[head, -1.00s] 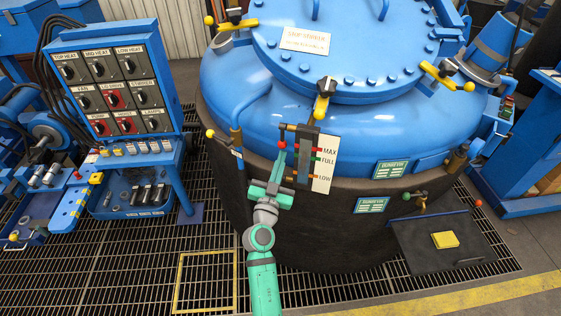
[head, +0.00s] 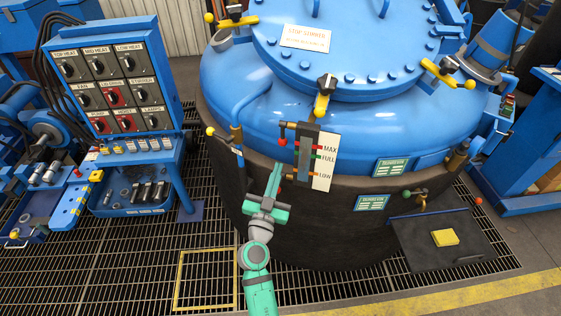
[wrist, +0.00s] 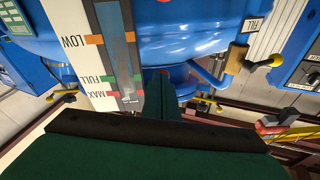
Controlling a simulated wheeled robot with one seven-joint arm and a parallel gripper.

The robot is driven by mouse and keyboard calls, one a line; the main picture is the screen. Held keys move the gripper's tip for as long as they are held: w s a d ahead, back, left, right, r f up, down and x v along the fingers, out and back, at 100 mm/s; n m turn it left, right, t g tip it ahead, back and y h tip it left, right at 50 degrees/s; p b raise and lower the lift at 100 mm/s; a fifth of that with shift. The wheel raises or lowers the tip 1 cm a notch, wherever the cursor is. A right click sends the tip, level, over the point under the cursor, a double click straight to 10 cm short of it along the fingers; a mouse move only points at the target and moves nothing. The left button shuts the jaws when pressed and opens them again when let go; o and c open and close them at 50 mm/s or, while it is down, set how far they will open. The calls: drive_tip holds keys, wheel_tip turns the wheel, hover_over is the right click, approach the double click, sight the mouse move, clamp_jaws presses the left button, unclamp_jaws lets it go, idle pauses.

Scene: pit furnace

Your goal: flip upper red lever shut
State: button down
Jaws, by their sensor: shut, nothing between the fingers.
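The upper red lever (head: 282,141) is at the top left of the dark level gauge (head: 304,155) on the blue furnace. Its red-ended handle hangs downward beside the gauge. My gripper (head: 277,168) is shut and empty, its fingertips pointing up, just below the lever's red end and apart from it in the head view. In the upside-down wrist view, a small red end (wrist: 163,72) shows just past my green fingertips (wrist: 160,82), which hide part of the lever. A lower red knob (head: 281,190) sits near the gauge's bottom left.
A white MAX/FULL/LOW plate (head: 324,163) stands right of the gauge. A blue pipe with a yellow-knobbed valve (head: 211,132) is to the left. A yellow clamp handle (head: 321,105) is above the gauge. Open grating floor lies front left.

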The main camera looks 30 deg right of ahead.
drive_tip(key=shift+v, duration=2.7)
drive_tip(key=s+a+f+n+t+y, duration=0.2)
drive_tip(key=s+a+f+n+y, duration=0.8)
drive_tip(key=s+a+f, duration=0.6)
drive_tip(key=s+a+r+y, duration=0.2)
drive_tip(key=s+a, duration=0.3)
drive_tip(key=s, duration=0.4)
drive_tip(key=s+a+r+n+y, duration=0.1)
drive_tip(key=s+a+r+y, duration=0.2)
drive_tip(key=s, duration=0.6)
drive_tip(key=a+r, duration=0.2)
drive_tip(key=a, duration=0.1)
drive_tip(key=shift+s+a+n+g, duration=0.3)
drive_tip(key=shift+s, duration=0.1)
